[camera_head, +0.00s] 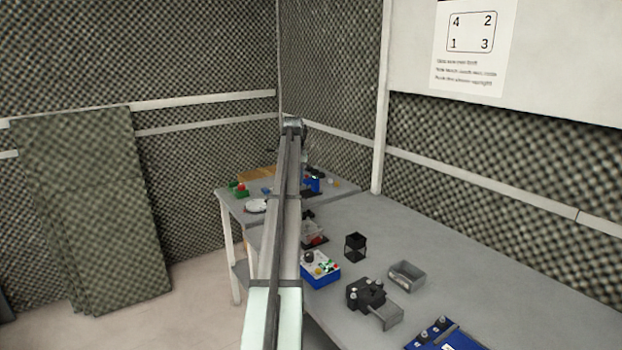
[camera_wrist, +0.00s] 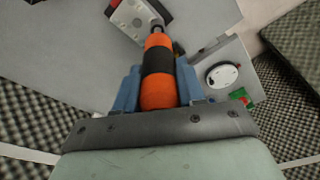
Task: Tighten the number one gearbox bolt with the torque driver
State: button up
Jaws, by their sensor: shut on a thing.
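In the wrist view my gripper (camera_wrist: 160,84) has its blue fingers shut on the torque driver (camera_wrist: 158,60), which has an orange handle with a black band. The driver's dark metal end points away from my gripper toward a light grey plate with holes (camera_wrist: 132,14); I cannot tell whether they touch. In the head view my arm hides the gripper and driver. A blue unit with several metal bolts (camera_head: 437,336), possibly the gearbox, is cut off at the bottom edge. A wall sheet (camera_head: 470,47) shows the numbers 4, 2 over 1, 3.
The near bench holds a black clamp-like fixture (camera_head: 366,294), a grey tray (camera_head: 407,277), a black open holder (camera_head: 355,246) and a blue control box (camera_head: 320,268). The far table carries a white disc (camera_head: 257,206) and small parts. The bench's right side is clear.

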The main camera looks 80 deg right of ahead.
jog(key=d+m, duration=0.2)
jog(key=d, duration=0.1)
jog(key=shift+d+r, duration=0.1)
jog(key=shift+r, duration=0.05)
dwell(0.5)
jog(key=shift+f, duration=3.75)
dwell(1.9)
jog(key=shift+r, duration=0.2)
dwell(0.4)
